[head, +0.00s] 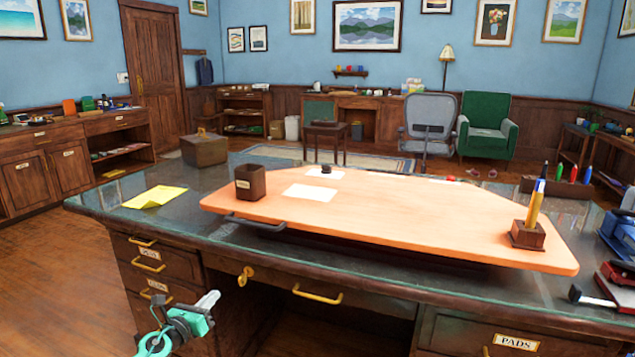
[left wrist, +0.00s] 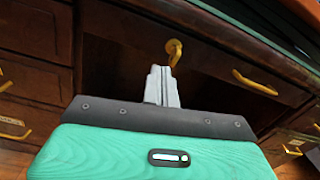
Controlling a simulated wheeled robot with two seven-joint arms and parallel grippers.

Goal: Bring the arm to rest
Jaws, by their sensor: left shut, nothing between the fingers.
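My left gripper (head: 208,300) shows low in the head view, in front of the desk's drawer fronts and below the desktop edge. Its two pale fingers are together with nothing between them. In the left wrist view the shut fingers (left wrist: 163,86) point toward a brass hook-like fitting (left wrist: 174,50) on the dark wood front. The fingertips appear just below that fitting; I cannot tell whether they touch it. The same fitting shows in the head view (head: 245,275), above and right of the gripper. My right gripper is not in view.
The glass-topped desk (head: 105,205) fills the front. On it is a light wooden board (head: 400,225) with an empty-looking cup (head: 250,182) and a pen holder (head: 528,235). Brass drawer handles (head: 318,294) stick out near the gripper. Open floor (head: 50,285) lies to the left.

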